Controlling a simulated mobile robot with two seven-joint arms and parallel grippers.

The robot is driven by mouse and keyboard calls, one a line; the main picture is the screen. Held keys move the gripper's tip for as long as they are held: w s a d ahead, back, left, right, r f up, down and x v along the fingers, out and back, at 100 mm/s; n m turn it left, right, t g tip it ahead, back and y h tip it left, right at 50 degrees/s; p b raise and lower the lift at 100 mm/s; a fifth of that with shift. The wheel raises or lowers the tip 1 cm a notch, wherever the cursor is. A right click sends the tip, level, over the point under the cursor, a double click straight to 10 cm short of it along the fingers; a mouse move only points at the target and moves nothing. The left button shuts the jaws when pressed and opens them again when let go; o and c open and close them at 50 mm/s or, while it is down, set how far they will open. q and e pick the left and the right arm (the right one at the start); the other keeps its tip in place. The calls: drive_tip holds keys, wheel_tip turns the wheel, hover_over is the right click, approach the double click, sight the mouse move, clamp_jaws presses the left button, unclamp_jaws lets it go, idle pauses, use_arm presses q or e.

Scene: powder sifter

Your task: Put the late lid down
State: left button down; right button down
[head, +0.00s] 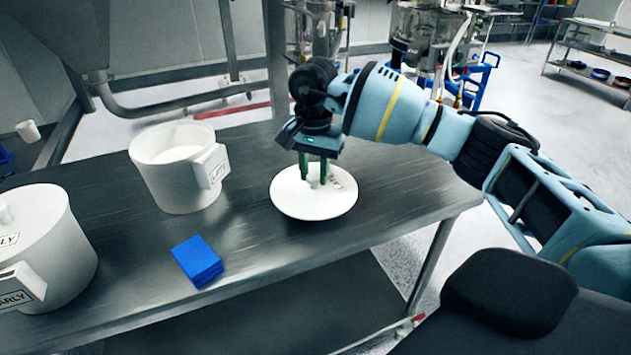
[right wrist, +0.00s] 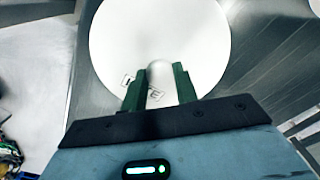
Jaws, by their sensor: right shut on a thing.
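The late lid (head: 312,201) is a white round disc at the right part of the steel table, at or just above its top; I cannot tell if it touches. My right gripper (head: 316,181) points down over it and is shut on its knob. In the right wrist view the lid (right wrist: 165,30) fills the top middle, with a partly hidden label, and the green fingers of the gripper (right wrist: 160,85) are on either side of the knob. The open white late pot (head: 180,172), with powder inside, stands to the left. My left gripper is not in view.
A white pot with its lid on, labelled EARLY (head: 45,245), stands at the table's left. A blue folded cloth (head: 197,261) lies near the front edge. The steel table (head: 250,235) is bare between the cloth and the lid.

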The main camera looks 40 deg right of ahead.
sight(316, 174)
drive_tip(key=shift+w+d+f, duration=0.1)
drive_tip(key=shift+d+f, duration=0.15)
drive_tip(key=shift+d, duration=0.05)
wheel_tip(316, 174, down, 3)
drive_tip(key=shift+f, duration=0.15)
drive_tip(key=c, duration=1.1)
unclamp_jaws()
drive_tip(key=shift+r, duration=0.2)
wheel_tip(316, 174, up, 12)
drive_tip(key=shift+f, duration=0.1)
